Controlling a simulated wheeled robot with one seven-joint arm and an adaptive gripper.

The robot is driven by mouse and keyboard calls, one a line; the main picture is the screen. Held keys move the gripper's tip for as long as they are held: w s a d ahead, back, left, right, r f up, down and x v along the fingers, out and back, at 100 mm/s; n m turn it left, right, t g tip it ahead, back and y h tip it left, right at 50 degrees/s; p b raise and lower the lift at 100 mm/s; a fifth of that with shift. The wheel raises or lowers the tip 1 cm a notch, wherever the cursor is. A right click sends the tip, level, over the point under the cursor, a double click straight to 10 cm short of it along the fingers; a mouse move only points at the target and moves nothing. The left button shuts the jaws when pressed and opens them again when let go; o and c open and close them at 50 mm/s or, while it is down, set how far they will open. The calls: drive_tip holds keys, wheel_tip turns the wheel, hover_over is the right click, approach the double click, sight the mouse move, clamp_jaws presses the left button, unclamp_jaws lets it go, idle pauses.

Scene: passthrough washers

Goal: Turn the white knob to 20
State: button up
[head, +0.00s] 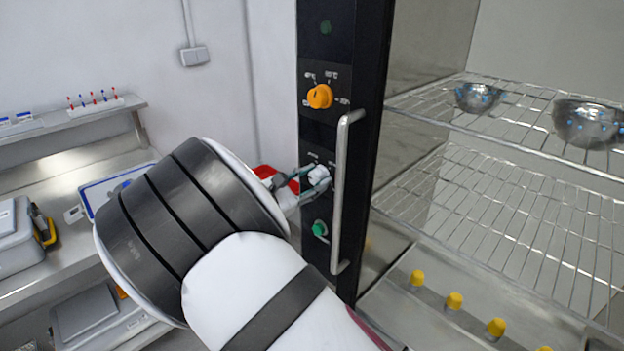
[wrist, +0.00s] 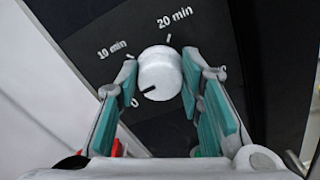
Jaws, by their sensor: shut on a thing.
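The white knob (head: 318,174) is on the black control panel, between the orange knob above and a green button below. In the wrist view the white knob (wrist: 159,73) shows a dark pointer line at its lower left, aimed at the 0 mark. The labels 10 min (wrist: 112,49) and 20 min (wrist: 174,18) are printed above it. My gripper (wrist: 160,84) has its teal-padded fingers on either side of the knob and is shut on it. In the head view my gripper (head: 308,184) reaches the panel from the left.
An orange knob (head: 320,96) and a vertical metal handle (head: 343,190) are close to my gripper. A green button (head: 320,228) sits below. Wire shelves (head: 500,195) with metal bowls (head: 480,97) are at right. A steel bench (head: 60,255) stands at left.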

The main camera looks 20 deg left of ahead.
drive_tip(key=m, duration=0.7)
drive_tip(key=shift+d+f, duration=0.1)
drive_tip(key=shift+d, duration=0.05)
drive_tip(key=m, duration=0.7)
drive_tip(key=shift+f+b, duration=0.1)
drive_tip(key=shift+b, duration=0.2)
drive_tip(key=m, duration=0.6)
drive_tip(key=shift+w+f+b, duration=0.1)
drive_tip(key=shift+b, duration=0.25)
drive_tip(key=m+b, duration=0.1)
drive_tip(key=m, duration=0.5)
drive_tip(key=shift+f+m, duration=0.1)
drive_tip(key=shift+m, duration=0.2)
drive_tip(key=o, duration=1.1)
drive_tip(key=shift+o, duration=0.2)
